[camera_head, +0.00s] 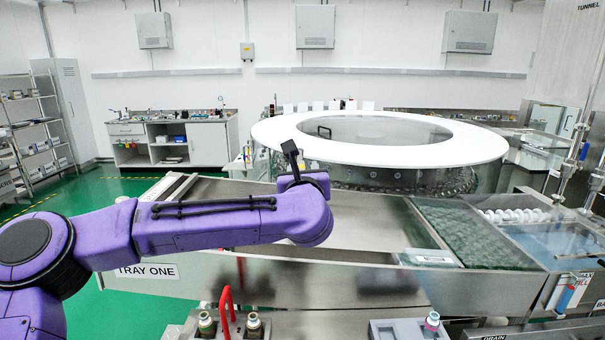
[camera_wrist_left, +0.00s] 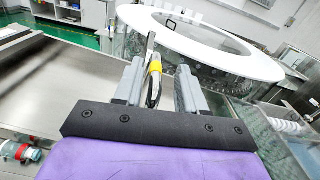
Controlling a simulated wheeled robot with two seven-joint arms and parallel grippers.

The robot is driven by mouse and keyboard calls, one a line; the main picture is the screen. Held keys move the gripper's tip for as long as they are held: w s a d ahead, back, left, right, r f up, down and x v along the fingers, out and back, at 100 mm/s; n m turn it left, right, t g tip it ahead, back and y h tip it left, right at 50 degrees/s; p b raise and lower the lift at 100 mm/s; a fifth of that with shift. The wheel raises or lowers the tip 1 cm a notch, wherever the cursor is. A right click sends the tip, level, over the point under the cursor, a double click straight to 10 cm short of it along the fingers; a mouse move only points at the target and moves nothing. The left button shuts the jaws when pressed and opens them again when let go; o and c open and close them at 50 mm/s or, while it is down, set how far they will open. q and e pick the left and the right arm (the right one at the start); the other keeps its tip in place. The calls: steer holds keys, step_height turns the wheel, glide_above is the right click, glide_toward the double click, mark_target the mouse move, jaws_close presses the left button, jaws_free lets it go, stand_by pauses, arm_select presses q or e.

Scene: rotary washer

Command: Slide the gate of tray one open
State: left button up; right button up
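Tray one (camera_head: 225,278) is a long metal trough with a "TRAY ONE" label on its front wall. Its bare metal also shows at left in the left wrist view (camera_wrist_left: 75,85).
A large white ring-topped rotary washer (camera_head: 290,130) stands behind the tray. To the right are a green glassy panel (camera_head: 470,232) and a blue water basin (camera_head: 555,240). A red handle (camera_head: 227,303) and bottles stand in front. The green floor at left is clear.

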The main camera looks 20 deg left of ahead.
arm_select(q)
steer(key=shift+s+f+b, duration=0.2)
steer(key=shift+s+b, duration=0.1)
steer(key=b+v, duration=0.4)
steer(key=v, duration=0.6)
steer(key=shift+b, duration=0.35)
steer(key=shift+d+r, duration=0.1)
steer(key=shift+r, duration=0.05)
